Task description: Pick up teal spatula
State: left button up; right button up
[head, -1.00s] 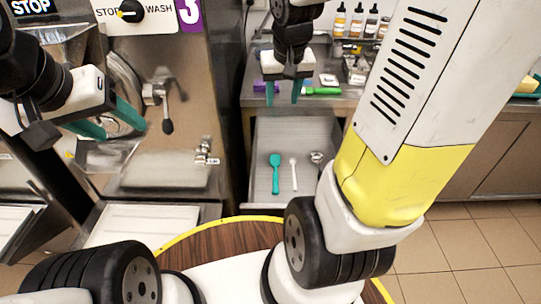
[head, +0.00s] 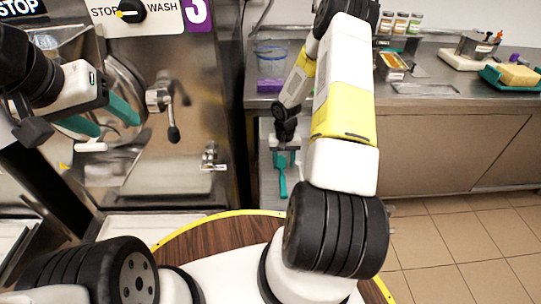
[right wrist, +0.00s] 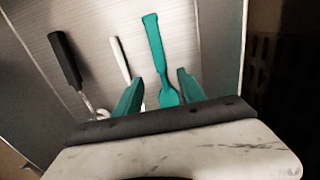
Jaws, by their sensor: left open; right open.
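The teal spatula (right wrist: 157,55) lies in a drawer, its wide end between the two teal fingers of my right gripper (right wrist: 160,77) in the right wrist view. There is a gap on each side. In the head view, the spatula (head: 282,184) shows just below my right gripper (head: 286,160), which is open. My right arm hides much of the drawer there. My left gripper (head: 106,118) is open and empty in front of the machine at the left.
The drawer (right wrist: 195,30) also holds a white spoon (right wrist: 120,60) and a black-handled tool (right wrist: 64,58) left of the spatula. The drawer's side wall (right wrist: 238,45) is close on the right. A counter (head: 440,100) with containers and a purple block (head: 270,86) stands above.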

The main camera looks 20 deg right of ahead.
aim_at(282, 178)
notch_tip(282, 178, down, 8)
jog(key=shift+f, duration=0.1)
dwell(0.4)
jog(key=shift+c, duration=0.5)
grip_shut()
